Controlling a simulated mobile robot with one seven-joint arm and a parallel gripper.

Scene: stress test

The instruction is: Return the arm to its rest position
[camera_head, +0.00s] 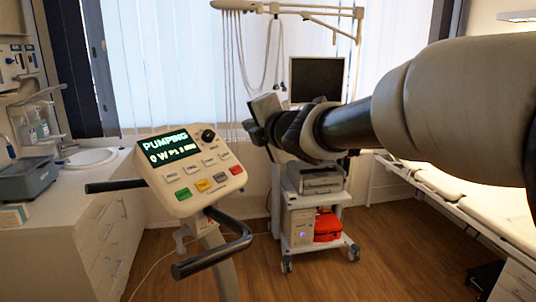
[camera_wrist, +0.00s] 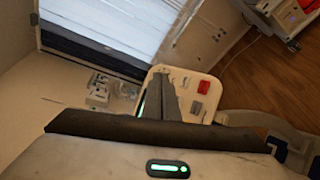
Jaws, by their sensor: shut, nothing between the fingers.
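My gripper (camera_head: 254,120) is at the end of my arm, which reaches in from the right side of the head view. It hangs in the air just right of the control panel (camera_head: 217,184) in the picture. In the wrist view my gripper (camera_wrist: 162,84) shows as dark fingers, shut with nothing between them. They overlap the control panel (camera_wrist: 188,82) and hide part of its face. I cannot tell whether they touch it.
Black handlebars (camera_head: 214,262) stick out around the panel. A wheeled cart (camera_head: 318,228) with a printer-like device, a red bag and a monitor (camera_head: 318,79) stands behind.

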